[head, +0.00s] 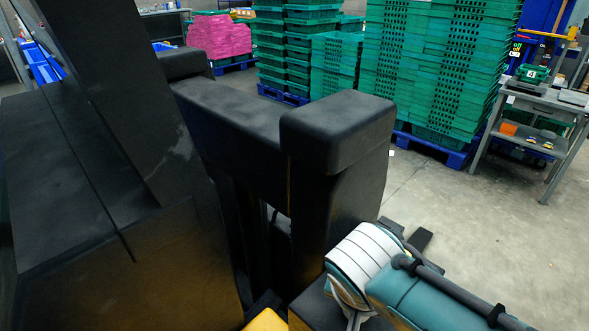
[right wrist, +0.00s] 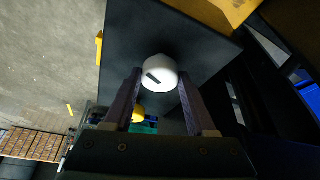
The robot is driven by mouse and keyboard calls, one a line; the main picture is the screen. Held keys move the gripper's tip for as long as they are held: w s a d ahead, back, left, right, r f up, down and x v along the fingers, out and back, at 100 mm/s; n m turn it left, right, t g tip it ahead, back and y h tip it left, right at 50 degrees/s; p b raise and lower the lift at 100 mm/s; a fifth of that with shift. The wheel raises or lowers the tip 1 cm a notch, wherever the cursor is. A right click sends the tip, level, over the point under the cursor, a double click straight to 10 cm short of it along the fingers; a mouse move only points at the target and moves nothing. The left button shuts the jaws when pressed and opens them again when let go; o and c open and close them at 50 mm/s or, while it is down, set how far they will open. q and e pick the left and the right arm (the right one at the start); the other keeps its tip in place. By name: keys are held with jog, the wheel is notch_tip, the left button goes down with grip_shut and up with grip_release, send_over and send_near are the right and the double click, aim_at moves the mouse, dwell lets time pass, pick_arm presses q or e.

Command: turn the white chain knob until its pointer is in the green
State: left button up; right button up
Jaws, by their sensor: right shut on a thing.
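The white chain knob (right wrist: 161,70) is on a dark panel face (right wrist: 137,32) in the right wrist view. Its round white face carries a short dark pointer mark, slanting toward the lower right in the picture. I cannot make out a green zone around it. My right gripper (right wrist: 160,76) is shut on the knob, with one dark finger on each side. In the head view the knob and the right fingertips are hidden; only my white and teal right arm shows at the lower right. My left gripper is not in view.
A large black machine (head: 240,112) fills the left and middle of the head view, close to my right arm. Stacks of green crates (head: 425,65) and pink crates (head: 220,37) stand behind. A grey cart (head: 545,105) is at the right. The floor (head: 470,215) between is clear.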

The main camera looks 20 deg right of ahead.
jog(key=shift+m, duration=0.5)
jog(key=o, duration=1.4)
jog(key=shift+p+v, duration=1.15)
jog(key=shift+v, duration=3.8)
jog(key=shift+w+a, duration=0.1)
jog(key=shift+w, duration=0.05)
